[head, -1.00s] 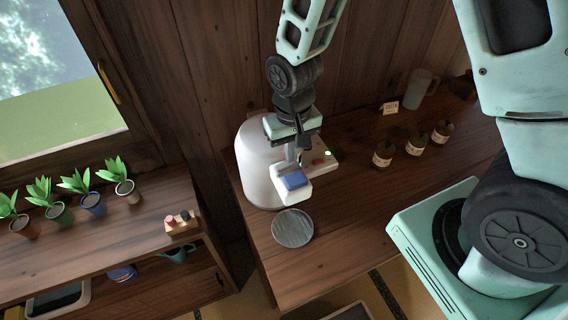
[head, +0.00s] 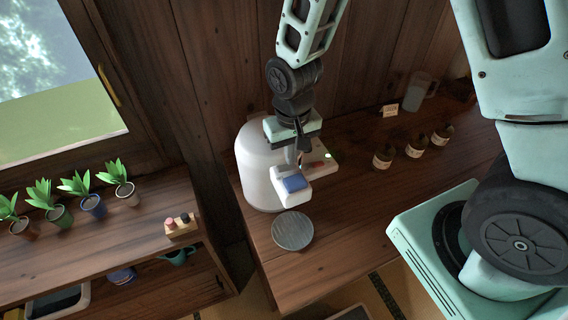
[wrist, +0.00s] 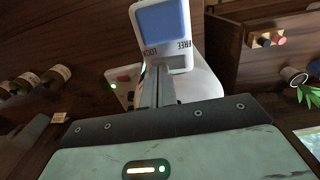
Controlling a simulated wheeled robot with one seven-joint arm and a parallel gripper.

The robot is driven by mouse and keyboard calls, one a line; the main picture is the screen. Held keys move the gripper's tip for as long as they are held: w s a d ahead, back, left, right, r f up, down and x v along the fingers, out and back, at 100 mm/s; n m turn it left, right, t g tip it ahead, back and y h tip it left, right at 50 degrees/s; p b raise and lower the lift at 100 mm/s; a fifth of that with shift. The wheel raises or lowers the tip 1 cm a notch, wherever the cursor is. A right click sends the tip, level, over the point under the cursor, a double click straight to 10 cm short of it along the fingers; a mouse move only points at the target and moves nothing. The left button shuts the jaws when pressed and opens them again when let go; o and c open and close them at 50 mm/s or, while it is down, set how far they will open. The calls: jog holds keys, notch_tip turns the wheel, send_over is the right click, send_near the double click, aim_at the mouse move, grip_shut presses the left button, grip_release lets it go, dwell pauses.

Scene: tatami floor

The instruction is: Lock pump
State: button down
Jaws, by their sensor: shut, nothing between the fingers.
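The pump is a white rounded dispenser (head: 257,165) standing on the wooden counter, with a blue pad (head: 294,183) on its spout head. In the wrist view the blue pad (wrist: 163,22) is at the top, and the white head below it carries the words LOCK and FREE. My gripper (head: 303,150) is shut and empty, pointing down right behind the spout head. In the wrist view its fingers (wrist: 157,85) reach the head's edge near LOCK; I cannot tell whether they touch it.
A round grey disc (head: 292,230) lies on the counter below the spout. Several labelled bottles (head: 413,147), a small sign (head: 389,109) and a clear pitcher (head: 422,90) stand to the right.

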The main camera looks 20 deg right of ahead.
notch_tip(320, 180, up, 6)
jog(key=p, duration=0.4)
dwell(0.6)
